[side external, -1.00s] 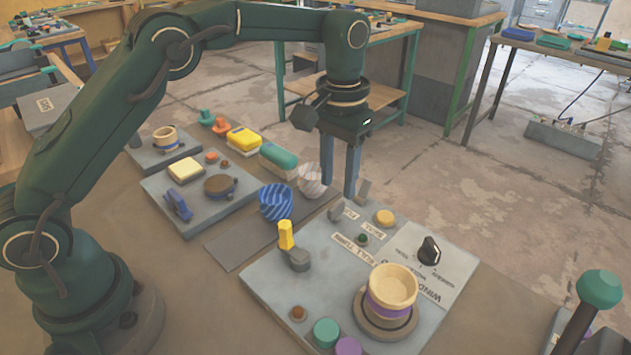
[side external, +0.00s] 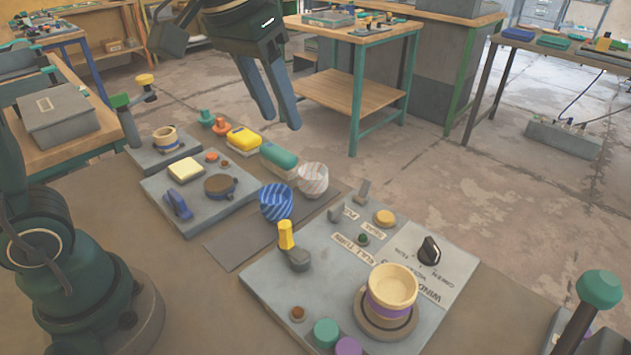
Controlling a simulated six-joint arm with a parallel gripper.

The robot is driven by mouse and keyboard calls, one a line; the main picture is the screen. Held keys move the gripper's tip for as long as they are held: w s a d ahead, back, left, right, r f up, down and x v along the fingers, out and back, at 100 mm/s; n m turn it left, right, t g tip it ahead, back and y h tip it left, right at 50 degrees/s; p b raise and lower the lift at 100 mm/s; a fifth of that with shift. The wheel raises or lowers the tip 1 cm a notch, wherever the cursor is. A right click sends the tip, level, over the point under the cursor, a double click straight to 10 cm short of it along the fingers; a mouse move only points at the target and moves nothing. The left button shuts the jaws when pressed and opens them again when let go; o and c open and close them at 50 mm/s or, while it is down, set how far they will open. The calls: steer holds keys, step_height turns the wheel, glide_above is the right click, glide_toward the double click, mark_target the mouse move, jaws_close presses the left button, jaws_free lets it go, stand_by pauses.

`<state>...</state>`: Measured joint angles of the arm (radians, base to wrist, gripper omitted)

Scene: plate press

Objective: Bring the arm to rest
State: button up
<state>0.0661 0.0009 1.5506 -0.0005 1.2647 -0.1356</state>
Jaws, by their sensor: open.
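My gripper (side external: 276,122) is in the upper middle of the side external view. Its two fingers are apart with nothing between them, pointing down and tilted. It is in the air above and behind the row of objects, touching nothing that I can see. The upper part of my arm is out of the picture; my green base stands at the lower left.
A grey panel (side external: 290,270) holds a yellow lever, black knob (side external: 429,250) and cream cup (side external: 393,286). Blue-striped (side external: 275,202) and pale striped (side external: 313,179) cups stand behind it. A smaller panel (side external: 205,210) is left. A green-topped lever (side external: 599,290) rises at right.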

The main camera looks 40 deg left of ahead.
steer(key=s+a+f+t, duration=0.1)
steer(key=s+a+f, duration=0.1)
steer(key=s+f, duration=0.5)
steer(key=s, duration=0.5)
steer(key=shift+s+m+t, duration=0.15)
steer(key=shift+m+t, duration=0.25)
